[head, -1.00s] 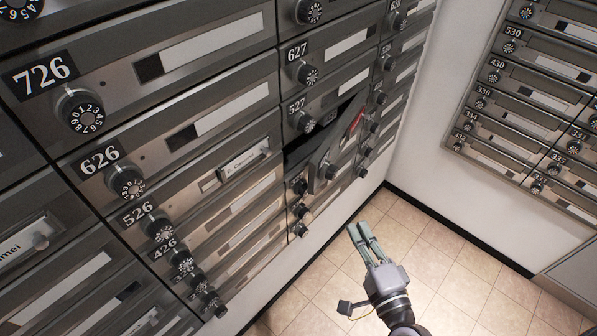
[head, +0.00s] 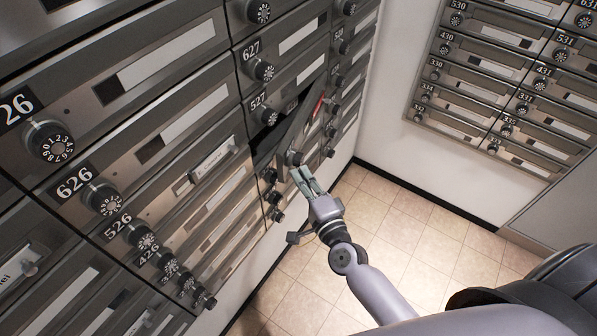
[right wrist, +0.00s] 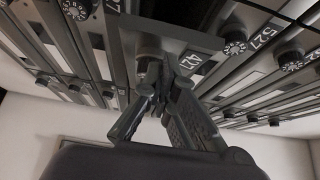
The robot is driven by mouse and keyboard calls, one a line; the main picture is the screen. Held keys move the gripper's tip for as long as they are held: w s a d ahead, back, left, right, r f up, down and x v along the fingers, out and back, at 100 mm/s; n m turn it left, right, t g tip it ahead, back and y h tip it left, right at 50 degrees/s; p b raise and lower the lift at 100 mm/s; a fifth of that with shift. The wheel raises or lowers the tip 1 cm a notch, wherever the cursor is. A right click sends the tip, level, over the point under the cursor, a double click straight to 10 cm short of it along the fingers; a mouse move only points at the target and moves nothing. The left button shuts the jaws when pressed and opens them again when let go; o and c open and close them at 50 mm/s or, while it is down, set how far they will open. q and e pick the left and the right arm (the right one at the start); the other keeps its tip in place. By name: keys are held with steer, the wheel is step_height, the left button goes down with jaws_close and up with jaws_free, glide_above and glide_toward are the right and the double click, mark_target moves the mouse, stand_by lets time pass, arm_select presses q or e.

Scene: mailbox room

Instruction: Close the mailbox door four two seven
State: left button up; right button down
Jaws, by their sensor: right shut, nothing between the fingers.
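The mailbox door 427 (head: 298,131) stands open, swung out from the wall of boxes below door 527, with a dark opening (head: 264,148) at its left. In the right wrist view its number plate (right wrist: 196,63) reads 427. My right gripper (head: 302,175) is shut and empty, with its fingertips at the dial knob (head: 293,158) on the open door's lower end. In the right wrist view the fingers (right wrist: 160,75) are close to that knob; I cannot tell whether they touch. My left gripper is not in view.
Closed boxes 527 (head: 290,105) and 626 (head: 120,185) have protruding dial knobs around the open door. A second bank of boxes (head: 500,90) is on the right wall. The tiled floor (head: 400,230) is clear.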

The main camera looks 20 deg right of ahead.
mark_target(279, 171)
steer(key=shift+w+a, duration=0.25)
steer(key=shift+a, duration=0.1)
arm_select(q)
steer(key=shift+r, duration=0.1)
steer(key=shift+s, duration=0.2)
arm_select(e)
steer(key=shift+w+a, duration=0.1)
steer(key=w+a, duration=0.2)
steer(key=a, duration=0.1)
steer(key=shift+w+a, duration=0.15)
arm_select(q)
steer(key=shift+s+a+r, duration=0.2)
arm_select(e)
steer(key=shift+w+a, duration=0.15)
steer(key=shift+a, duration=0.1)
steer(key=shift+d, duration=0.1)
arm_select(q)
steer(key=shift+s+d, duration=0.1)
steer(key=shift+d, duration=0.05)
arm_select(e)
steer(key=shift+f, duration=0.1)
